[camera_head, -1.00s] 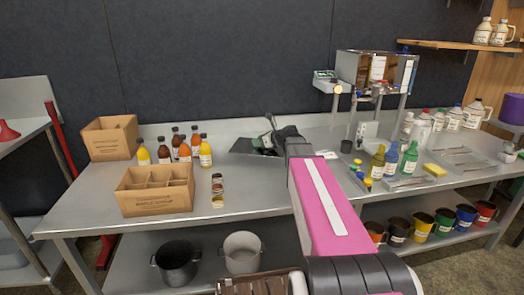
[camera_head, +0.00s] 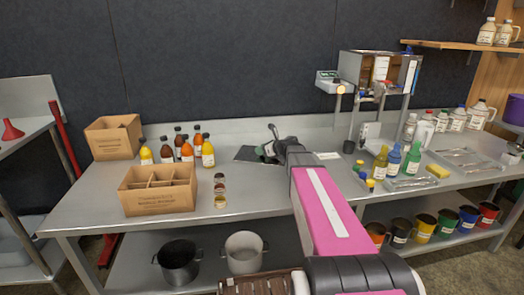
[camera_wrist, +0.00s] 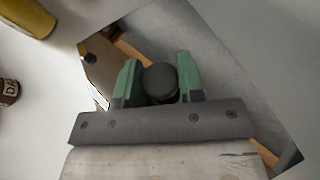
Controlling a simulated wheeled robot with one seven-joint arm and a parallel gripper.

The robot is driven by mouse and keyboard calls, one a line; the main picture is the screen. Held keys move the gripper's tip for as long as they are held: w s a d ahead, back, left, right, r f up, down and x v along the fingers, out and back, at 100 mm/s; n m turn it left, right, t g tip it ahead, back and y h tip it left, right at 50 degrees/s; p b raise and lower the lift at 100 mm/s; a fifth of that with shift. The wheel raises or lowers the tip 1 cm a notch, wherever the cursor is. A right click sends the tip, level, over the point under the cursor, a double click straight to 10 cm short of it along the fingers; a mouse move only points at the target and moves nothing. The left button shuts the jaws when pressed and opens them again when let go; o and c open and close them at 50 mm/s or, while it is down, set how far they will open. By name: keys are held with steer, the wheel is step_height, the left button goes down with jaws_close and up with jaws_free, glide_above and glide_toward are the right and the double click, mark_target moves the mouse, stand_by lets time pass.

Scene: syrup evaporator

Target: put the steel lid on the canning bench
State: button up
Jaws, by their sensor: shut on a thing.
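The steel lid (camera_wrist: 235,75) is a dark grey, flat plate with straight edges and a round black knob (camera_wrist: 160,82). My gripper (camera_wrist: 160,85) has its green fingers on both sides of the knob and is shut on it. In the head view the lid (camera_head: 244,154) shows as a dark plate at the middle of the canning bench (camera_head: 120,224), partly hidden by my gripper (camera_head: 268,148) and arm. It looks level, at or just above the bench top; I cannot tell if it touches.
Several bottles (camera_head: 187,152) and two cardboard boxes (camera_head: 157,199) stand left of the lid. Small jars (camera_head: 220,190) stand nearer the front. A filling machine (camera_head: 375,72), coloured bottles (camera_head: 411,160) and trays (camera_head: 408,182) are at the right. Bare bench lies in front of the lid.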

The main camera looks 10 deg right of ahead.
steer(key=o, duration=1.1)
steer(key=v, duration=1.2)
